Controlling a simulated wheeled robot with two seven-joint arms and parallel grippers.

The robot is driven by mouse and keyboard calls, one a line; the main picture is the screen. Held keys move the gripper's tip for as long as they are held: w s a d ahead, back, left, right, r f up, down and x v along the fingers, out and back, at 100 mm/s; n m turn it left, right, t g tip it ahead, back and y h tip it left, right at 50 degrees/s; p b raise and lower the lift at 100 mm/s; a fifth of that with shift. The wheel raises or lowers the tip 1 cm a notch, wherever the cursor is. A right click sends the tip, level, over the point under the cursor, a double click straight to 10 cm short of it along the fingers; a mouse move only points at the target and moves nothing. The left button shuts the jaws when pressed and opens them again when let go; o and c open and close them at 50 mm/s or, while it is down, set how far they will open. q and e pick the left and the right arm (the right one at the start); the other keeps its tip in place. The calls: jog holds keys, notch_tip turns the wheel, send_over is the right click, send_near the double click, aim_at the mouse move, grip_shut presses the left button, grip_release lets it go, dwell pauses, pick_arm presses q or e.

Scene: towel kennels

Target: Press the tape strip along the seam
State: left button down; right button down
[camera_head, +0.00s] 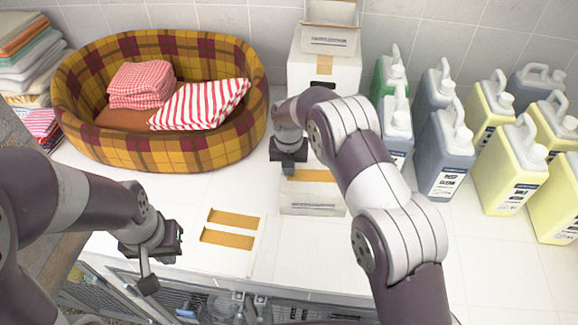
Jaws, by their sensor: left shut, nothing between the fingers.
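A white carton (312,205) stands at the middle of the counter. A tan tape strip (318,175) lies across its top, its left part hidden by my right gripper. My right gripper (290,168) points down at the left end of this strip; I cannot tell whether it touches it or whether its fingers are apart. Two more tan strips, a rear one (233,219) and a front one (228,239), lie on a pale sheet to the left. My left gripper (149,283) is shut and empty near the counter's front edge, left of the sheet.
A plaid pet bed (90,135) with folded red-and-white cloths fills the back left. Folded towels (30,55) are stacked at far left. Another white carton (345,75) with an open box on it stands behind. Several jugs (510,165) crowd the right. The front right counter is clear.

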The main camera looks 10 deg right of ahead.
dwell(0.3)
jog(key=c, duration=0.7)
grip_release()
jog(key=shift+r+p, duration=1.65)
jog(key=shift+r, duration=0.9)
